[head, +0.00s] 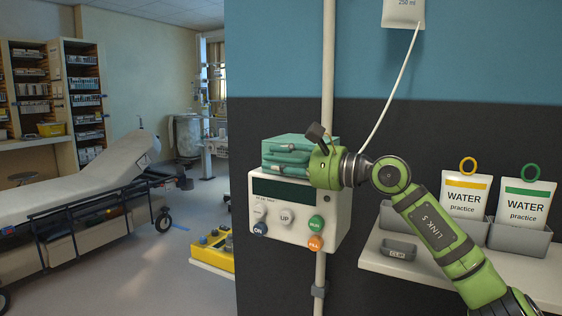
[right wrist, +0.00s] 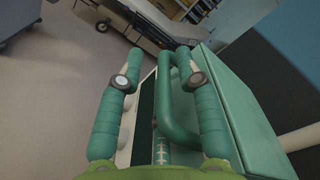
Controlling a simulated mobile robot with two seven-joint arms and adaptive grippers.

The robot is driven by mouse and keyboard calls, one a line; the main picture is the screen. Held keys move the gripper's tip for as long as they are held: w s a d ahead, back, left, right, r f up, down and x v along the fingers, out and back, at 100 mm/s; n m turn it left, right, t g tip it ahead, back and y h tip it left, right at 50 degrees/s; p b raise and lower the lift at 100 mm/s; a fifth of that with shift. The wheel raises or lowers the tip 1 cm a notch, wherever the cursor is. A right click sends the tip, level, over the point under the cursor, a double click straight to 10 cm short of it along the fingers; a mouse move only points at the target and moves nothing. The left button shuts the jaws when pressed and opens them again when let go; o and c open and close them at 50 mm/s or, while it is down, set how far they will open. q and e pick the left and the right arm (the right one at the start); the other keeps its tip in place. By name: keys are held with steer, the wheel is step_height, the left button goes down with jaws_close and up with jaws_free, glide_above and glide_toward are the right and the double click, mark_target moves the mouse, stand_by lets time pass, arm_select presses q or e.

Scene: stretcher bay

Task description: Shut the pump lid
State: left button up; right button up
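The pump (head: 262,215) is a white box on a pole, with a dark display and round buttons. Its teal lid (head: 283,140) is at the top of the box; it fills the right side of the right wrist view (right wrist: 245,115). I cannot tell whether the lid is fully down. My right gripper (head: 285,158) is at the lid's front, partly covering it. In the right wrist view its teal fingers (right wrist: 156,62) are apart, on either side of the lid's teal handle (right wrist: 178,125). A gap shows between the left finger and the handle. My left gripper is out of view.
A white shelf (head: 375,262) on the right holds a grey tray labelled CLIP (head: 398,249) and WATER pouches (head: 465,197) in grey bins. A bag with a tube (head: 403,12) hangs above. A yellow case (head: 212,254) and a stretcher (head: 85,180) stand left.

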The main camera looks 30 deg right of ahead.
steer(key=v, duration=1.2)
stand_by(0.6)
stand_by(0.5)
